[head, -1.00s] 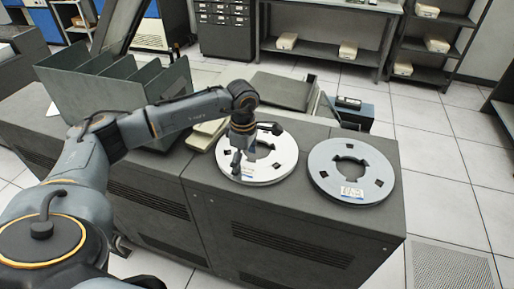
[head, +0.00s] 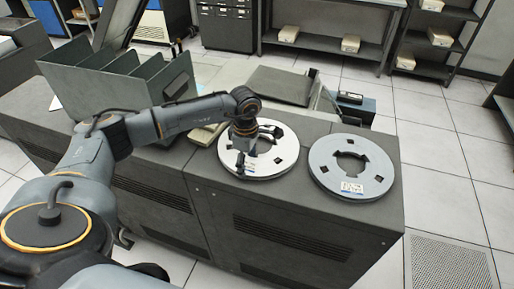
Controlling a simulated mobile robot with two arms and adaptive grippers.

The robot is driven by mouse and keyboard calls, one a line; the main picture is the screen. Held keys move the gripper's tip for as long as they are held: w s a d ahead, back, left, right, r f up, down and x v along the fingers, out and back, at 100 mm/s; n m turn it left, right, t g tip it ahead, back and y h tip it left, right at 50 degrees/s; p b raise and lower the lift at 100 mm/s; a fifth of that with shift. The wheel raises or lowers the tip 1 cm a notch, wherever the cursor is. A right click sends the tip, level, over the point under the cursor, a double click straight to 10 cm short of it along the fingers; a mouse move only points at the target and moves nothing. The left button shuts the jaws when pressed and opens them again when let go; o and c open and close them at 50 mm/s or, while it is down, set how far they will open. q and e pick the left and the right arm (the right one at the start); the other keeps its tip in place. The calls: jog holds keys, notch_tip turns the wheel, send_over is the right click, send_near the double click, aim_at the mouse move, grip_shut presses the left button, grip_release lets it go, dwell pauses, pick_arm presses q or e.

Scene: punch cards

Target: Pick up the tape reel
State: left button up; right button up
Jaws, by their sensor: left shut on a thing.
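A white tape reel (head: 283,155) with a notched centre hole lies at the middle of the dark cabinet top. A second, grey reel (head: 325,170) with a white label lies flat to its right, apart from it. My left gripper (head: 244,165) reaches over the white reel from the left and is shut on the left part of its ring, between hole and outer rim. The gripper and wrist hide part of the ring and hole. I cannot tell whether the white reel is clear of the surface. My right gripper is not in view.
The dark cabinet top (head: 310,210) is bare in front of the reels. A grey-green divided rack (head: 115,95) stands behind my left arm. A flat grey panel (head: 282,85) and a dark blue box (head: 352,108) are behind the reels. Shelves line the back.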

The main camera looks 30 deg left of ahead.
pick_arm(q)
jog(key=shift+w+r, duration=0.1)
jog(key=shift+r+b, duration=0.45)
jog(key=shift+b, duration=0.1)
jog(key=r+b, duration=0.1)
jog(key=r, duration=0.1)
jog(key=shift+d+r+b, duration=0.25)
jog(key=shift+r+b, duration=0.05)
jog(key=shift+b, duration=0.05)
jog(key=s+d+r, duration=0.4)
jog(key=d+r, duration=0.1)
jog(key=r, duration=0.2)
jog(key=s+d+r+b, duration=0.1)
jog(key=s+d+r, duration=0.3)
jog(key=r, duration=0.3)
jog(key=shift+s+d+r, duration=0.25)
jog(key=shift+s+d, duration=0.1)
jog(key=shift+d, duration=0.45)
